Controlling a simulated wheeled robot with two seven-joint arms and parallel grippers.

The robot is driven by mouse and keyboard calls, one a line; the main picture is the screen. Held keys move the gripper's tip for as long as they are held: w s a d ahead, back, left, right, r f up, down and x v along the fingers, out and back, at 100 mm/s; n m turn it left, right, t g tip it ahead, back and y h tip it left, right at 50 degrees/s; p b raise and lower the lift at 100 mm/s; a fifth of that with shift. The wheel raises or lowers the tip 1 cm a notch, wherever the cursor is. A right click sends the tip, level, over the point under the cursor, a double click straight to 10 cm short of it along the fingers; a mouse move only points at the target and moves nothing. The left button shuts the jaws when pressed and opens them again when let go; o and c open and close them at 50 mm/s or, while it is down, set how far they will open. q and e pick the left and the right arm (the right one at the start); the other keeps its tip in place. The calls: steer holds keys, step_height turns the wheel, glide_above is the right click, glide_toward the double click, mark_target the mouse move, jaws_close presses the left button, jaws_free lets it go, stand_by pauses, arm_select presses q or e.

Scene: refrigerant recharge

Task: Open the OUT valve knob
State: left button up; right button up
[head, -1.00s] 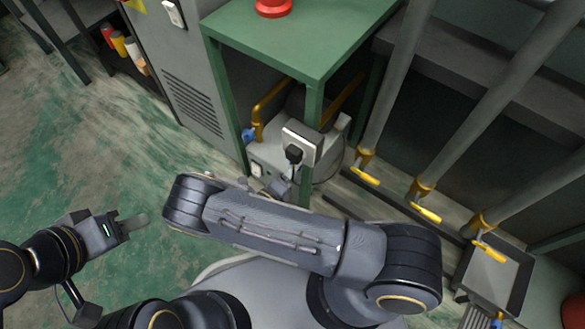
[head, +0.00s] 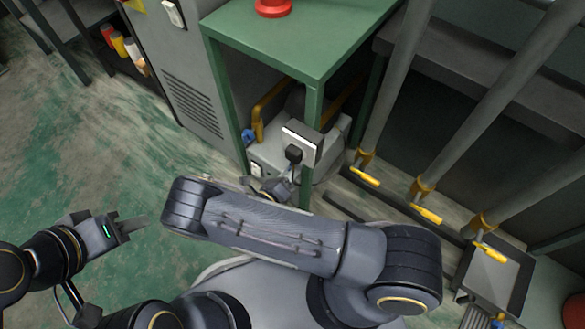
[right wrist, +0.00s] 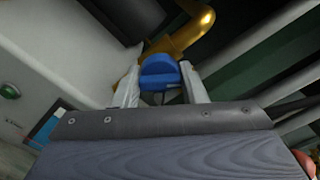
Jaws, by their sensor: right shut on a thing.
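A blue valve knob (right wrist: 160,72) on a gold pipe (right wrist: 190,35) shows in the right wrist view, between the two pale fingers of my right gripper (right wrist: 160,90). The fingers are shut on it. No OUT label is readable. In the head view my right gripper (head: 272,187) is low in front of the pump unit, partly hidden behind my arm. A blue knob (head: 248,135) on a gold pipe (head: 258,115) stands clear of it there; the gripped knob is not clearly visible. My left gripper (head: 132,226) hangs over the floor at left, its finger gap not clear.
The pump unit (head: 265,155) stands beneath a green table (head: 290,38), beside a table leg and a black plug (head: 293,154). A grey cabinet (head: 180,70) is at left. Pipes with yellow handles (head: 428,214) stand at right. The left floor is clear.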

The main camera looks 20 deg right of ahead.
steer(key=o, duration=1)
steer(key=shift+c, duration=0.2)
